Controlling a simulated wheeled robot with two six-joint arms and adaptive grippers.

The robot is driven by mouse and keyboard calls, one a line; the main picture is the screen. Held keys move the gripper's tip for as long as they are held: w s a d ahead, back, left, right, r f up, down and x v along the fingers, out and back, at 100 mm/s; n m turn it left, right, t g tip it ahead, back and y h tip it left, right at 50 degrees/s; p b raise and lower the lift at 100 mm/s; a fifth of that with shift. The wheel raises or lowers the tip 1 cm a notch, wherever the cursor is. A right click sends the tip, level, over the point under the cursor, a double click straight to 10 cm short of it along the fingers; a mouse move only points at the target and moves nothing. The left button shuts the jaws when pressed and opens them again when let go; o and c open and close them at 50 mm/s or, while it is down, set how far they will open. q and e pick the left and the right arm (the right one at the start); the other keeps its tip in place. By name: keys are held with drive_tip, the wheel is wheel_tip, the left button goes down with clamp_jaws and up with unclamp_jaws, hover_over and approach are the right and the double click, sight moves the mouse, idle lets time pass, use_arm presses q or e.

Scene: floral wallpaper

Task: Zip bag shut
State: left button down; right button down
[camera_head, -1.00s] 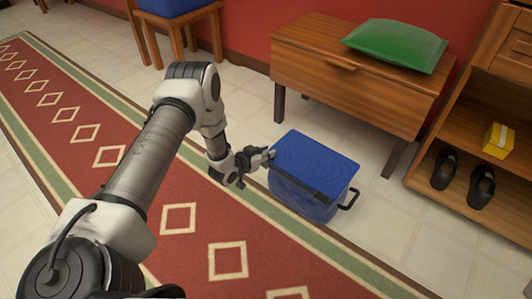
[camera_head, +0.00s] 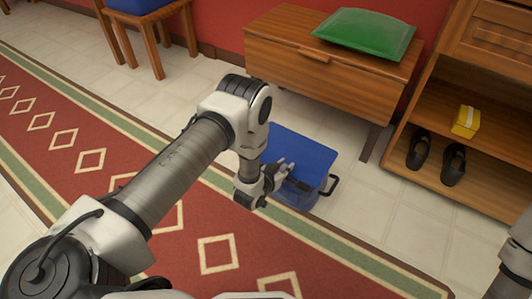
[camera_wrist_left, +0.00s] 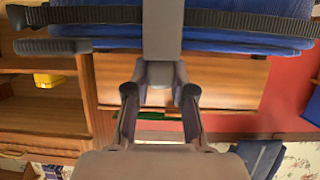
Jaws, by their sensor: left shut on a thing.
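The blue bag (camera_head: 305,152) stands on the floor by the rug, its flat blue top facing up. A dark zip strip runs along its near upper edge, and a black handle (camera_head: 331,186) sticks out at its right. My left gripper (camera_head: 280,178) is at this near edge, partway along, and my arm hides the bag's left part. In the left wrist view the bag (camera_wrist_left: 235,40) fills the top, with the black zip strip (camera_wrist_left: 245,20) across it. A grey zip pull (camera_wrist_left: 162,35) reaches from the shut fingers across the strip. My right gripper is out of view.
A wooden bench (camera_head: 300,58) with a green cushion (camera_head: 366,32) stands behind the bag. A shelf (camera_head: 458,130) with dark shoes (camera_head: 453,165) and a yellow box (camera_head: 466,121) is at the right. Part of my right arm shows at the lower right.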

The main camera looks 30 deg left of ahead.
sight(296, 179)
use_arm(q)
drive_tip(key=shift+s+d+p, duration=0.15)
drive_tip(key=shift+d+p, duration=0.05)
drive_tip(key=shift+d, duration=1)
drive_tip(key=shift+s+d+p, duration=0.15)
drive_tip(key=shift+d, duration=1)
drive_tip(key=c, duration=1)
unclamp_jaws()
drive_tip(key=shift+o, duration=0.2)
drive_tip(key=v, duration=1.2)
